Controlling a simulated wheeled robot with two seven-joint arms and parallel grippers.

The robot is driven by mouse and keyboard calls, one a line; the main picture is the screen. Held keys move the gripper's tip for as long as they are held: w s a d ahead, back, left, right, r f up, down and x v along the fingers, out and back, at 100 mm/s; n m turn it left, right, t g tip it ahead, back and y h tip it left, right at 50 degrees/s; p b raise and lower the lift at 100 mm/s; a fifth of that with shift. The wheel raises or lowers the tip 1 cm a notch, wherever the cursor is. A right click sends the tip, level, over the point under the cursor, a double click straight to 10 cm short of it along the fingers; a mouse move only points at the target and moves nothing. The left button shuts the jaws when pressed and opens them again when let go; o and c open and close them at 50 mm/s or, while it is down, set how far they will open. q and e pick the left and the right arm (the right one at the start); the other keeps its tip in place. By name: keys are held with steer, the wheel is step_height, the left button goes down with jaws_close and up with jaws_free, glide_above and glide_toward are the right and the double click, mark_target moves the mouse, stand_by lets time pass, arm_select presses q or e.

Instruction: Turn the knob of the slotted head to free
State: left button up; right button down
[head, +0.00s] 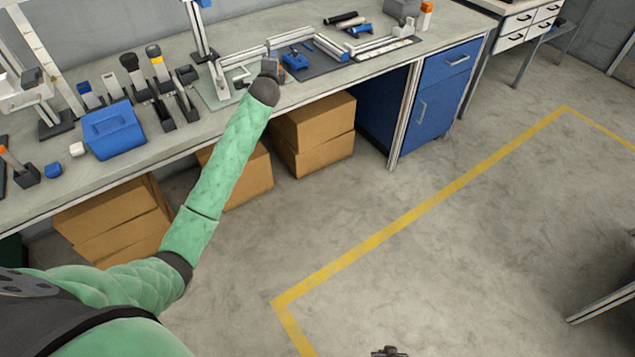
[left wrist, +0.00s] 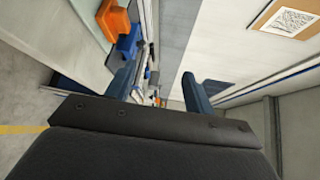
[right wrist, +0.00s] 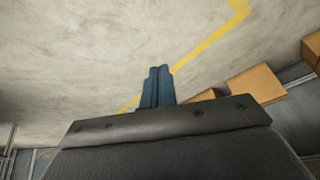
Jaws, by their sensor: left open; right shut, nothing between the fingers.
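I cannot make out for certain which thing on the bench is the slotted head, or its knob. A small blue device with an orange part (head: 294,60) sits on a dark mat beside my left wrist. My left gripper (head: 269,68) is over the bench front, mostly hidden behind its dark wrist. In the left wrist view the left gripper (left wrist: 158,88) is open, its two blue fingers apart with nothing held. My right gripper (right wrist: 158,85) is shut and empty, above the bare floor. Only its tip (head: 389,352) shows at the bottom of the head view.
The grey bench (head: 240,118) carries a blue box (head: 112,130), several black-handled tools on the left, and metal rails (head: 330,45) near the blue device. Cardboard boxes (head: 310,130) and a blue cabinet (head: 440,90) stand below. The floor with yellow lines (head: 400,222) is clear.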

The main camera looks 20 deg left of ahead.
arm_select(q)
steer(key=w+a+r+m+g+y+p, duration=0.1)
steer(key=a+r+m+g+y+p, duration=0.25)
steer(key=a+r+m+y, duration=0.85)
steer(key=w+a+r+m+h+p, duration=0.1)
steer(key=w+a+r+h, duration=0.3)
steer(key=a, duration=0.6)
steer(key=shift+w+a+r+t+p, duration=0.3)
steer(key=shift+w+r+t+p, duration=0.15)
steer(key=shift+w+r+p, duration=0.55)
arm_select(e)
steer(key=s+d+f+g+h, duration=0.1)
steer(key=s+d+f+g, duration=0.1)
steer(key=s+d+f, duration=0.4)
steer(key=shift+s+d+f+g+h, duration=0.3)
steer(key=shift+s+d+f+g, duration=0.1)
steer(key=shift+s+f, duration=0.7)
arm_select(q)
steer(key=shift+s+r, duration=0.15)
arm_select(e)
steer(key=shift+w+f, duration=0.1)
steer(key=shift+w, duration=0.05)
arm_select(q)
steer(key=c, duration=1)
